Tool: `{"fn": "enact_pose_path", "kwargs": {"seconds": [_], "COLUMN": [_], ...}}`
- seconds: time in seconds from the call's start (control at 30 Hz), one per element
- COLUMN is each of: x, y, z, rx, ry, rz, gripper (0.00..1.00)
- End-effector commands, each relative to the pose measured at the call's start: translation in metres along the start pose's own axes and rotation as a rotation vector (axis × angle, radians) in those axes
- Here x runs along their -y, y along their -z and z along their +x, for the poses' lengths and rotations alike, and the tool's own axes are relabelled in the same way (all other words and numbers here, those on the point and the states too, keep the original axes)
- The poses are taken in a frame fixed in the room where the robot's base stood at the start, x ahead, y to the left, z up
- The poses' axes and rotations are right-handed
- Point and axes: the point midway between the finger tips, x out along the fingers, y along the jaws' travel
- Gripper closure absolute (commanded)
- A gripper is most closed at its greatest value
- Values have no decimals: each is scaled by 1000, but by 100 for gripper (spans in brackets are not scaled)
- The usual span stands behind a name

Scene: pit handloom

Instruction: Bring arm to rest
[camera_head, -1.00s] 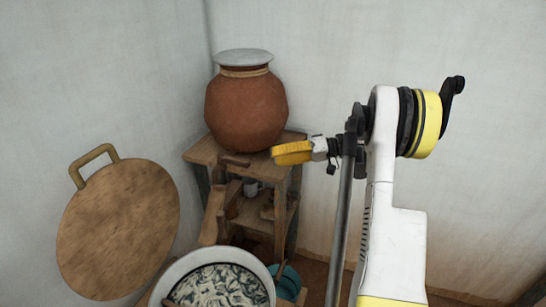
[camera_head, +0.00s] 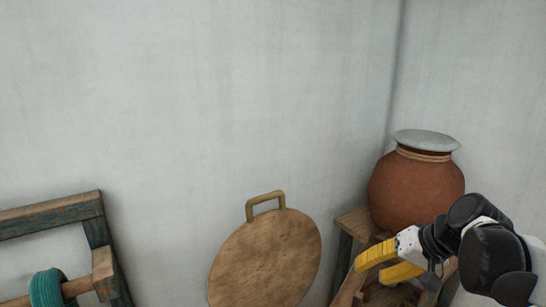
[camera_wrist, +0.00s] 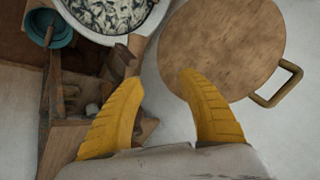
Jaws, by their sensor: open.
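My gripper (camera_head: 378,265) has yellow fingers and is in front of the wooden stand at the lower right of the head view. In the wrist view my gripper (camera_wrist: 160,95) shows its two fingers spread apart with nothing between them. Beyond the fingertips are a wall, a round wooden board and a basin. My arm comes in from the right edge of the head view; its lower part is out of frame.
A clay pot (camera_head: 415,190) with a pale lid stands on the wooden stand (camera_head: 352,222). A round board (camera_head: 265,262) with a handle leans on the wall. A wooden frame (camera_head: 50,215) holding teal yarn (camera_head: 46,288) is at left. A basin (camera_wrist: 85,32) holds patterned contents.

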Motion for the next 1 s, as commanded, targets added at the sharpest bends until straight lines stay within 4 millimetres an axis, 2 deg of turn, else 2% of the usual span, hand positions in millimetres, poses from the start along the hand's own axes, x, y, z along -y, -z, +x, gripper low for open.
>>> {"fn": "enact_pose_path", "kwargs": {"seconds": [0.03,0.2,0.3,0.4,0.6,1.0], "x": [10,21,19,16,11,10], "y": [-21,-81,-110,-130,-147,-147], "z": [-3,-14,-20,-24,-27,-28], "rx": [0,-42,-83,-124,-175,-181], "ry": [-47,-217,-295,-350,-401,-407], "rz": [-26,-123,-189,-247,-312,-318], "gripper": [56,56,56,56,56,56]}}
